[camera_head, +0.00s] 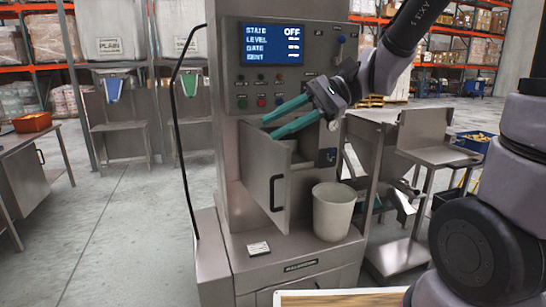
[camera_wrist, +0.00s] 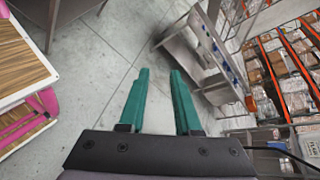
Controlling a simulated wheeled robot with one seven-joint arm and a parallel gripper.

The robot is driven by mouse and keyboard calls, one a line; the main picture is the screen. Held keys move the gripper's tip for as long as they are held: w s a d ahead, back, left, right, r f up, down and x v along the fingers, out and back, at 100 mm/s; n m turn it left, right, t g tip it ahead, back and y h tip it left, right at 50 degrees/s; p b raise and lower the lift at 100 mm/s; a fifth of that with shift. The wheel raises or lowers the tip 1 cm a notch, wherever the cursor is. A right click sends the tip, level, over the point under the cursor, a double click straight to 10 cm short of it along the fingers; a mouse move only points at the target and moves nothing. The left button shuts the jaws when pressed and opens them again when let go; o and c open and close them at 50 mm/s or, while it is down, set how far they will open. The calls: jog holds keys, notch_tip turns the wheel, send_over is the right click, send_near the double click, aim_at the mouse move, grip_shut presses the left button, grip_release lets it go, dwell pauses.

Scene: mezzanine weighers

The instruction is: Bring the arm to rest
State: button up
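My gripper (camera_head: 269,129) has teal fingers and hangs at the upper middle right of the head view, in front of the grey weigher machine (camera_head: 225,120) and below its control panel. The wrist view shows the same gripper (camera_wrist: 160,72) with a clear gap between its fingertips and nothing between them. The fingers point left and slightly down in the head view. My arm reaches in from the upper right. Whether a finger touches the machine cannot be told.
The machine has a blue screen (camera_head: 272,44) reading OFF and a handled door (camera_head: 265,185) standing ajar. A pale bucket (camera_head: 333,213) stands on its ledge. A steel bench (camera_head: 30,155) is at left, a steel stand (camera_head: 430,155) at right. Open floor (camera_head: 110,230) lies at left.

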jog(key=w+d+r+n+t+h, duration=0.1)
jog(key=d+t+h, duration=0.4)
jog(key=d, duration=0.6)
jog(key=d+r+n+t+h, duration=0.1)
jog(key=d+r+t+h, duration=0.2)
jog(key=d, duration=0.9)
jog(key=t+h, duration=0.2)
jog(key=shift+w+d+t+h, duration=0.2)
jog(key=shift+w+t+h, duration=0.1)
jog(key=shift+w+t, duration=0.1)
